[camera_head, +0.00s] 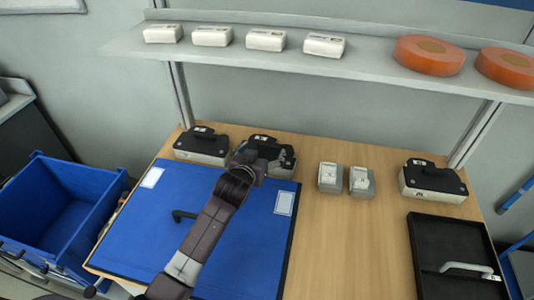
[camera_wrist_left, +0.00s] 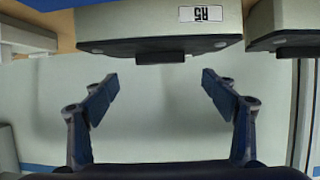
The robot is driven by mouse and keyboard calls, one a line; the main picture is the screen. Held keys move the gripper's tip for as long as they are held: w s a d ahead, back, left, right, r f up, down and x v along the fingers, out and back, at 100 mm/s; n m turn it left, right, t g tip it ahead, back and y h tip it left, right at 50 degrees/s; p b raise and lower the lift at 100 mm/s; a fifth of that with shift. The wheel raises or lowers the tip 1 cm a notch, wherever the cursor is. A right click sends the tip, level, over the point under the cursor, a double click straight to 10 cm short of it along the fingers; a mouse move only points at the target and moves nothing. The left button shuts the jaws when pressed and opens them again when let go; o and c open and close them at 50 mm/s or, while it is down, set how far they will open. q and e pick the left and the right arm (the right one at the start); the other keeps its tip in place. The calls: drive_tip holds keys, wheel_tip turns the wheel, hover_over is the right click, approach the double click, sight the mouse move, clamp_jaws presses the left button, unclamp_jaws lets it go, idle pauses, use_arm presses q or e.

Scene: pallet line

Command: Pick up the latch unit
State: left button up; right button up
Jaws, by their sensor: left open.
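Three black-topped, light-grey units, any of which may be the latch unit, stand on the wooden table: one at the back left (camera_head: 202,148), one in the back middle (camera_head: 284,160) and one at the right (camera_head: 432,183). My left gripper (camera_head: 262,152) is at the middle unit and hides part of it. In the left wrist view, my open left gripper (camera_wrist_left: 159,80) has a pale unit labelled R5 (camera_wrist_left: 120,22), upside down in the picture, just beyond its fingertips. Nothing is between the fingers. My right gripper is out of view.
A blue board (camera_head: 130,235) covers the table's left part. Two small pale boxes (camera_head: 330,178) stand right of the middle unit. A black tray (camera_head: 440,235) with a handle lies at the right. A shelf (camera_head: 370,60) runs above; a blue bin (camera_head: 60,205) stands left.

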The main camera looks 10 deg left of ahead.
sight(268, 146)
use_arm(q)
drive_tip(key=shift+w, duration=0.15)
drive_tip(key=shift+w+f, duration=0.15)
drive_tip(key=shift+w, duration=0.1)
drive_tip(key=x, duration=0.2)
drive_tip(key=p+x, duration=0.1)
drive_tip(key=shift+w+f, duration=0.25)
drive_tip(key=shift+f, duration=0.15)
drive_tip(key=shift+w+f, duration=0.2)
drive_tip(key=shift+w, duration=0.2)
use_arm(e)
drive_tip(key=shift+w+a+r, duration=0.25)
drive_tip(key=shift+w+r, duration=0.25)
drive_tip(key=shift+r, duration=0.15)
use_arm(q)
drive_tip(key=c, duration=0.7)
drive_tip(key=shift+r, duration=0.1)
drive_tip(key=c, duration=0.8)
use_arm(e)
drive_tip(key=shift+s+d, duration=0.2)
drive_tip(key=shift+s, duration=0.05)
